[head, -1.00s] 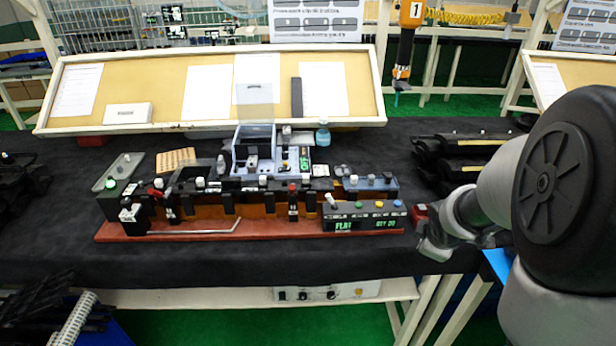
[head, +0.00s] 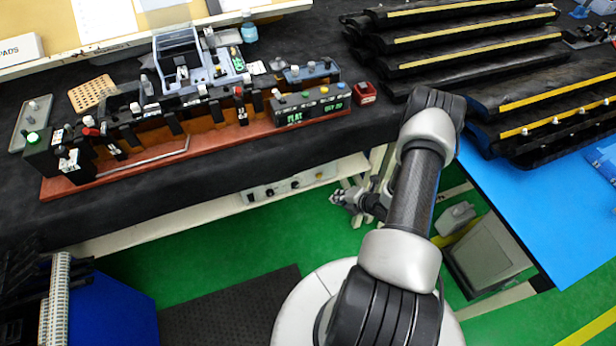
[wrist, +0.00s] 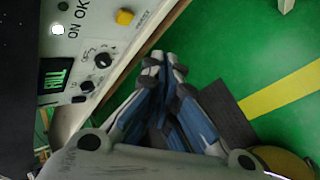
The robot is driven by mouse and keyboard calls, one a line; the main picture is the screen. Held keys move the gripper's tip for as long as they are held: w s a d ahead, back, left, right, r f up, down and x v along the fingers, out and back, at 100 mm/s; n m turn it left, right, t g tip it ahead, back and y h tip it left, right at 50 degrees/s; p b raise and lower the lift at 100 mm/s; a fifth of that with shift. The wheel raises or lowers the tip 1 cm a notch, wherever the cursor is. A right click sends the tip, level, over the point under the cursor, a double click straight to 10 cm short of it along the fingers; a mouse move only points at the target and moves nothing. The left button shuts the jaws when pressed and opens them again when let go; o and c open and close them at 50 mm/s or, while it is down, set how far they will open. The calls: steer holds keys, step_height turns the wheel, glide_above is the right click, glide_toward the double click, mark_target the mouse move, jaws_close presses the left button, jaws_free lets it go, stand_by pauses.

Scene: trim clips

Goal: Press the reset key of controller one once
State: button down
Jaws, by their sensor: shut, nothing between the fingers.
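A pale control box (head: 290,187) sits on the shelf under the bench. In the wrist view its panel (wrist: 85,45) shows a green-lit display (wrist: 55,75), two black knobs (wrist: 95,72), a white lamp marked ON OK (wrist: 58,29) and a yellow key (wrist: 125,17). No label naming it controller one or the key as reset is readable. My gripper (head: 336,197) is shut and empty, low in front of the box's right end. In the wrist view my fingertips (wrist: 163,62) show to the right of the panel, apart from the yellow key in the picture.
The bench above carries a fixture on a red base (head: 160,162) and a display unit (head: 310,105) with several coloured keys. A white bench leg (head: 378,160) stands right of my gripper. Dark trim parts (head: 460,50) lie at upper right.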

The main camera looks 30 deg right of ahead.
mark_target(319, 176)
steer(key=shift+n+t+y, duration=0.3)
steer(key=shift+n+y, duration=0.1)
steer(key=a+f, duration=0.1)
steer(key=s+a+f, duration=0.1)
steer(key=a, duration=0.1)
steer(key=shift+a+f, duration=0.15)
steer(key=w+d+b, duration=0.2)
steer(key=w, duration=0.6)
steer(key=shift+w+b, duration=0.3)
steer(key=shift+b, duration=0.05)
steer(key=shift+w, duration=0.1)
stand_by(0.9)
steer(key=shift+w+d+b, duration=0.1)
steer(key=shift+w+b, duration=0.2)
steer(key=shift+b, duration=0.05)
